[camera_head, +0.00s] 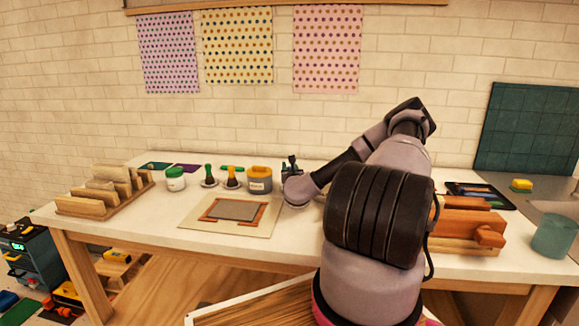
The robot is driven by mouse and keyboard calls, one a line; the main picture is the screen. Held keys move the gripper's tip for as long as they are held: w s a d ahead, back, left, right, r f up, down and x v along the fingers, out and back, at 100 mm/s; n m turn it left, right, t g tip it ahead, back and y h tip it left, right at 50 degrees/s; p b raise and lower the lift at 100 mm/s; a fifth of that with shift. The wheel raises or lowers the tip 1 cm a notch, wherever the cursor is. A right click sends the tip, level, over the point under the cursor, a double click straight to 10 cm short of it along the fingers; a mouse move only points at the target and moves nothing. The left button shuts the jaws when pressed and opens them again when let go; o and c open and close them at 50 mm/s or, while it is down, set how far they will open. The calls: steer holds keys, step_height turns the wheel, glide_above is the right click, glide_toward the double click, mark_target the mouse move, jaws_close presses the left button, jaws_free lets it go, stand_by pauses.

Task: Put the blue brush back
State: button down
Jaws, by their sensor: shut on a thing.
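My arm reaches over the table (170,239), and its wrist is low above the tabletop near the middle. A small dark part, seemingly of my gripper (291,167), shows just behind the wrist; the fingertips are hidden. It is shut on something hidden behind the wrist. I cannot make out a blue brush. A brush with a green handle (208,172) and one with an orange-brown handle (231,176) stand upright on small pale holders to the left of my wrist.
A yellow-grey tub (259,179) stands just left of my wrist, with a green-lidded jar (175,179) farther left. A wooden rack (85,206) is at the left end. A board with a grey plate (235,210) lies in front. Wooden blocks (468,222) stand right of my arm.

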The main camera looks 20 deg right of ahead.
steer(key=shift+f, duration=0.55)
stand_by(1.0)
jaws_free()
steer(key=shift+r, duration=0.1)
stand_by(0.7)
steer(key=shift+r, duration=4.4)
